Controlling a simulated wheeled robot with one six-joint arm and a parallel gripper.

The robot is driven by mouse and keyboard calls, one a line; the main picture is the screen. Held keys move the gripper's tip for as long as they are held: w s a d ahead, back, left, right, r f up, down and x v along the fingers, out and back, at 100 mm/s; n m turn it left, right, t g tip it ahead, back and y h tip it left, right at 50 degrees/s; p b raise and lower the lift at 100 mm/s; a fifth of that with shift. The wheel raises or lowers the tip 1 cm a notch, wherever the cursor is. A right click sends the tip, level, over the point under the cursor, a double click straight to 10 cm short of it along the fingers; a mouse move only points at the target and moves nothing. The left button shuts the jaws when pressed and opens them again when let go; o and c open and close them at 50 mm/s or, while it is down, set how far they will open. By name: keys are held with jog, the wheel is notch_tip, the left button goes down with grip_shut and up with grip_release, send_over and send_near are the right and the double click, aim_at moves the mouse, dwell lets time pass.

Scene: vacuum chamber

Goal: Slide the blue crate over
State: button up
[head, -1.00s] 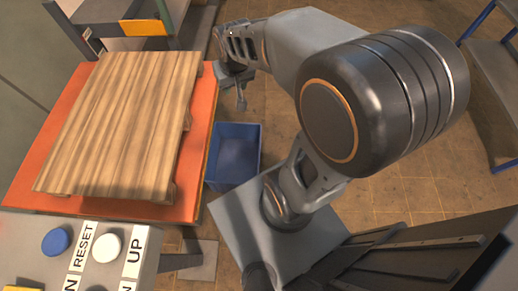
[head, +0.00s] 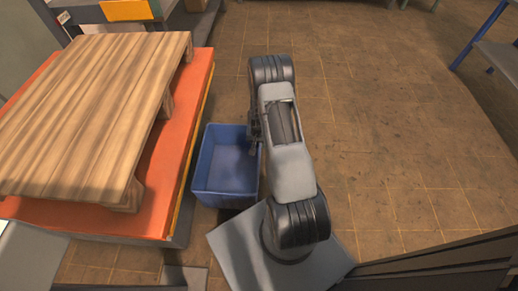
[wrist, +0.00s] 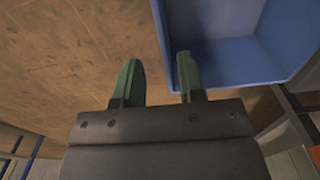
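The blue crate (head: 212,183) is an open-topped box on the floor, between the orange platform and my arm. It looks empty in the part I can see. My gripper (head: 254,150) is at the crate's right wall in the head view, mostly hidden behind my arm. In the wrist view, my gripper (wrist: 157,68) shows two green fingers spread apart. The crate (wrist: 240,60) fills the upper right there. Its near wall edge passes between the fingers, close to the right one. I cannot tell whether a finger touches it.
A wooden pallet (head: 85,105) lies on the orange platform (head: 165,190), close along the crate's left side. Open tiled floor (head: 390,140) stretches right of my arm. A blue-legged bench (head: 480,35) stands at the far right.

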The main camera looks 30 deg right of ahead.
jog(key=shift+s+f, duration=0.1)
jog(key=shift+f, duration=0.3)
notch_tip(320, 180, down, 14)
jog(key=b, duration=0.5)
jog(key=shift+r, duration=0.1)
jog(key=shift+c, duration=0.4)
grip_shut()
dwell(1.2)
